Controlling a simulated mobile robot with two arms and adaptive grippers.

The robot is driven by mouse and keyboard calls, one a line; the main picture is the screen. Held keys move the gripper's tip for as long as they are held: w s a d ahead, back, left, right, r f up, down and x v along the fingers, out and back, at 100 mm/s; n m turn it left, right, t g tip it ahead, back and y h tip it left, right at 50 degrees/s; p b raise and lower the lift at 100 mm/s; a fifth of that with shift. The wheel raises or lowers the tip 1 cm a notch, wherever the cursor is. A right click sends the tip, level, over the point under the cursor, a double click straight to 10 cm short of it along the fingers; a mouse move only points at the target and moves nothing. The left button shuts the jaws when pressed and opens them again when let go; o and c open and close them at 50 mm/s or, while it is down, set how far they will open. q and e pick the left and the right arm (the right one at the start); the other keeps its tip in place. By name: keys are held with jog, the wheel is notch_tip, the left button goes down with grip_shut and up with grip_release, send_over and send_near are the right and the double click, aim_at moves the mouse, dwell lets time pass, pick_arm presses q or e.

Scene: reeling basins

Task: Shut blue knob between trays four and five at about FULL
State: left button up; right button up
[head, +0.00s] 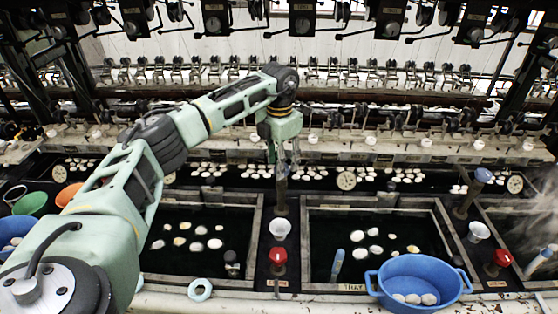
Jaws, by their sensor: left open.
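My left gripper (283,170) points down over the top of a dark post (281,198) that stands between two dark water trays, the left tray (152,202) and the middle tray (305,222). Its fingers are open around or just in front of the post's top; I cannot tell if they touch it. Any knob on that post is hidden by the gripper. A blue knob (483,175) shows on a similar post at the right, clear of the gripper. The tray label (352,287) is too small to read a number. My right gripper is not in view.
Red knobs (278,255) (502,257) and white cups (280,229) (479,231) stand between the trays. A blue basin (419,270) with cocoons sits at the front right. Round dials (346,181) and reeling machinery line the back.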

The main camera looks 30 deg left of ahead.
pick_arm(q)
notch_tip(320, 180, up, 12)
dwell(0.4)
jog(key=shift+a, duration=0.1)
dwell(0.4)
